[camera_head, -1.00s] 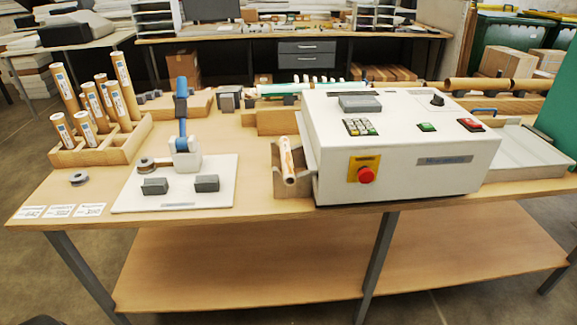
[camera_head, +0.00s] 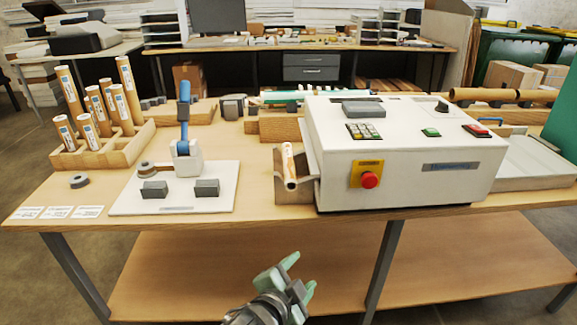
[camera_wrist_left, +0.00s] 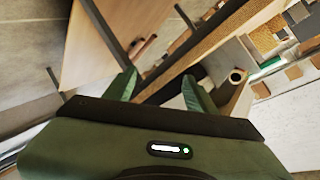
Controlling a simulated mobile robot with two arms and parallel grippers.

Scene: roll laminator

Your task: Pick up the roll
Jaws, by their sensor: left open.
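A roll (camera_head: 288,165) with a pale wrap and an open end stands tilted in a small wooden holder (camera_head: 292,190) at the left side of the white laminator. In the left wrist view the open end of a roll (camera_wrist_left: 237,76) shows just beyond the right finger. My left gripper (camera_head: 300,274) is open and empty, in front of the table and below its top edge. It is well apart from the roll in the holder. Its green fingers also show spread in the wrist view. My right gripper is not in view.
The laminator (camera_head: 410,185) fills the right of the table (camera_head: 250,208). The table's front edge lies between my gripper and the tabletop; a lower shelf is beneath.

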